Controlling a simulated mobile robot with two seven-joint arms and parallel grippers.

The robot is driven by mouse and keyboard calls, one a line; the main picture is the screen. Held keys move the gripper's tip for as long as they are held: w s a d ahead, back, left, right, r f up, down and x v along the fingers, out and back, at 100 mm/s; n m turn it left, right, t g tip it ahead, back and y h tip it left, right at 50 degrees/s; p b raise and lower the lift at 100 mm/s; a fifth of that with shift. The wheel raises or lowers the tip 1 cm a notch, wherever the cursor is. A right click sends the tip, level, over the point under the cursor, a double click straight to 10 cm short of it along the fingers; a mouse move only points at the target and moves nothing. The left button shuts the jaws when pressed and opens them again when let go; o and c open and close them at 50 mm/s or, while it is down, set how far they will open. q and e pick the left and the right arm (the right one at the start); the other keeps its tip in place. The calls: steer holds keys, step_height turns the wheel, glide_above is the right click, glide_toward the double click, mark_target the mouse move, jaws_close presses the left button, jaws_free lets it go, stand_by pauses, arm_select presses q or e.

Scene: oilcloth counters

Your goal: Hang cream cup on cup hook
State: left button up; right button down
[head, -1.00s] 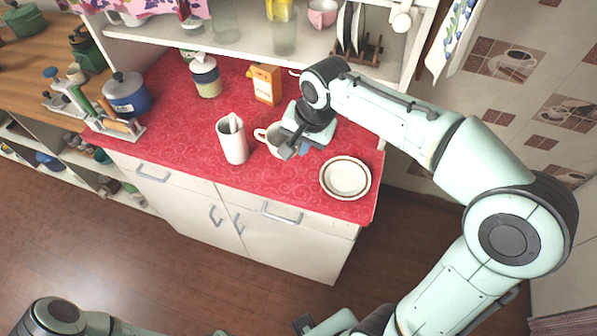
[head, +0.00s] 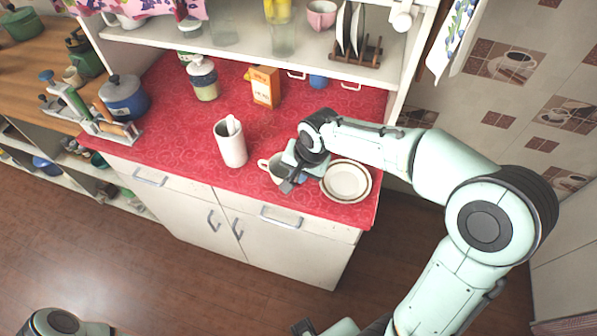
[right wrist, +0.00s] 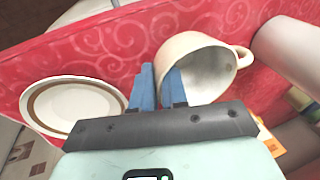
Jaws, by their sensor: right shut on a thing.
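The cream cup (head: 271,169) is held by my right gripper (head: 289,182) near the front edge of the red counter, between a white utensil holder and the plates. Its handle points left in the head view. In the right wrist view the cup (right wrist: 190,55) shows its opening, with its handle on the right. The blue fingers of the gripper (right wrist: 158,88) close on the cup's wall, one finger inside the rim. I cannot tell how far the cup is above the counter. Small white hook-like shapes (head: 350,86) show under the shelf edge. My left gripper is out of view.
Stacked brown-rimmed plates (head: 346,181) lie right of the gripper. The white utensil holder (head: 231,146) stands left of the cup. An orange box (head: 264,86), a jar (head: 203,80) and a blue object (head: 318,81) are farther back. The shelf (head: 300,57) overhangs the rear counter.

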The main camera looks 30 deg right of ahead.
steer(key=shift+f, duration=0.15)
steer(key=c, duration=1.1)
jaws_free()
steer(key=shift+c, duration=0.2)
steer(key=shift+r, duration=0.35)
steer(key=v, duration=1.1)
steer(key=shift+s+r+p, duration=0.2)
steer(key=shift+r+p, duration=0.1)
steer(key=shift+p, duration=0.1)
